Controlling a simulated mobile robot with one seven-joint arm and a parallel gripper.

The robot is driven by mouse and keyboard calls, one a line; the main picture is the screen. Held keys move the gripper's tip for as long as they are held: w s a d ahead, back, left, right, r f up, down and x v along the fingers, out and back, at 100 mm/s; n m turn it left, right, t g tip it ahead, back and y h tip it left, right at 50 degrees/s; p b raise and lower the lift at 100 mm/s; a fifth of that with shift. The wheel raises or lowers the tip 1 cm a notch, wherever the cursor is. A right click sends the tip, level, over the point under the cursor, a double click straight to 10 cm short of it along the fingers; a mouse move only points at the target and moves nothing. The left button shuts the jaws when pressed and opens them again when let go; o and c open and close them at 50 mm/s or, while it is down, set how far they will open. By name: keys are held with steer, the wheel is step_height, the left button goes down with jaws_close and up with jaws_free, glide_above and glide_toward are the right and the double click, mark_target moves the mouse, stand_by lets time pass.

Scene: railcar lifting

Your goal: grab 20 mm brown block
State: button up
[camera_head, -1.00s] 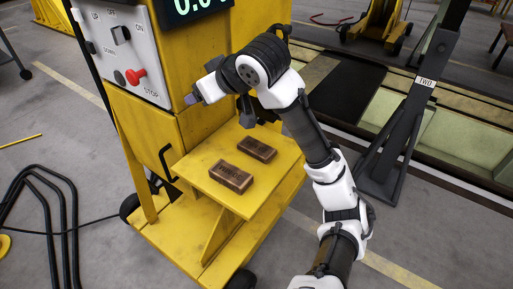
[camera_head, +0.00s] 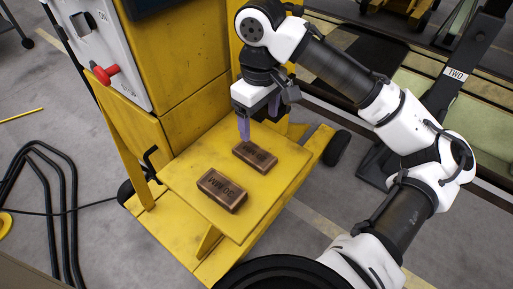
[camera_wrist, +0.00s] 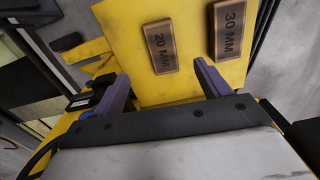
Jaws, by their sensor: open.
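The 20 mm brown block (camera_head: 255,158) lies flat on the yellow shelf, the farther of two blocks in the head view. In the wrist view its "20 MM" marking (camera_wrist: 160,47) is readable, and it sits ahead of the space between the fingers. My gripper (camera_head: 258,120) points down above the shelf, just behind and above this block. Its purple fingers are spread apart and empty in the wrist view (camera_wrist: 163,78). The gripper does not touch the block.
A thicker brown block marked 30 MM (camera_head: 222,190) lies nearer on the same yellow shelf (camera_head: 190,160), close beside the first. It also shows at the right in the wrist view (camera_wrist: 230,32). The yellow cabinet (camera_head: 185,75) with a red stop knob (camera_head: 104,74) rises behind the shelf.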

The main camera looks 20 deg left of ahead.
glide_above(260, 157)
step_height(260, 157, down, 6)
steer(key=shift+w+a+f, duration=0.1)
steer(key=shift+a+f, duration=0.05)
steer(key=shift+f+p, duration=0.7)
steer(key=shift+f, duration=2)
steer(key=c, duration=1.1)
